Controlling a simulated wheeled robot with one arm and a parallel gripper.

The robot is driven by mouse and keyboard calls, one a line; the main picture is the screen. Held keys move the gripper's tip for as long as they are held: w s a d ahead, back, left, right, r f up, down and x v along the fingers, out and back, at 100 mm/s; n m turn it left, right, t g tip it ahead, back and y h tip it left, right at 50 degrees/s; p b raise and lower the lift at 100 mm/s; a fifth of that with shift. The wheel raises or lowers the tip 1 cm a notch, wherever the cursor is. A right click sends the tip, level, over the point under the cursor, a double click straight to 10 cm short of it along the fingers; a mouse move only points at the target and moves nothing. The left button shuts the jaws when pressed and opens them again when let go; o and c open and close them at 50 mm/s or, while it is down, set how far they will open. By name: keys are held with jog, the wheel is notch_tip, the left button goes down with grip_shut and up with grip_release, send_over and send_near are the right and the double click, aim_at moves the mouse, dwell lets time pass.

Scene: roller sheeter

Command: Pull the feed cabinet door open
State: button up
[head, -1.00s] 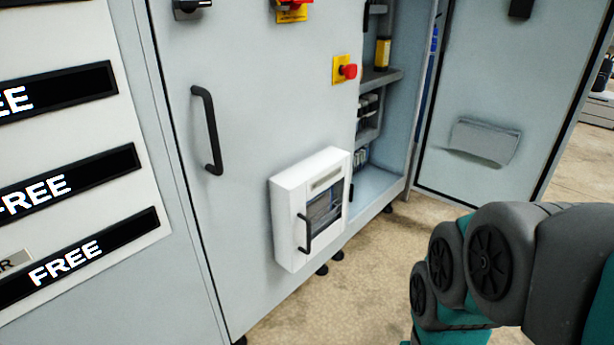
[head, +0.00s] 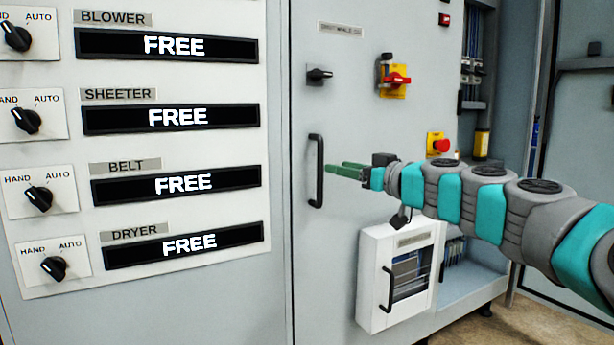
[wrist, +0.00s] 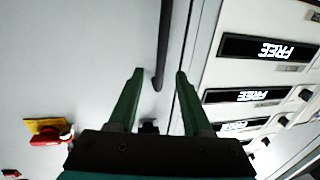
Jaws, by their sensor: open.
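The grey cabinet door (head: 350,120) stands flush with its frame and looks shut. Its upright black bar handle (head: 316,170) is near its left edge. My gripper (head: 328,168) is open and empty, just right of the handle in the head view, its green fingers pointing at it. In the wrist view the handle (wrist: 163,40) runs down between the lines of the two fingertips (wrist: 159,74). I cannot tell whether the fingertips reach around the bar; no grip on it shows.
A small white box (head: 374,290) with its own black handle sticks out below my arm. A red emergency button (head: 439,144) and a red-yellow switch (head: 394,79) are on the door. The panel with FREE displays (head: 167,46) is at left. An open bay (head: 470,270) lies at right.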

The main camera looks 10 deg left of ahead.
aim_at(322, 164)
jog(key=shift+p+x, duration=0.35)
jog(key=shift+x, duration=3.45)
jog(key=shift+s+f, duration=0.1)
jog(key=shift+c, duration=0.2)
grip_shut()
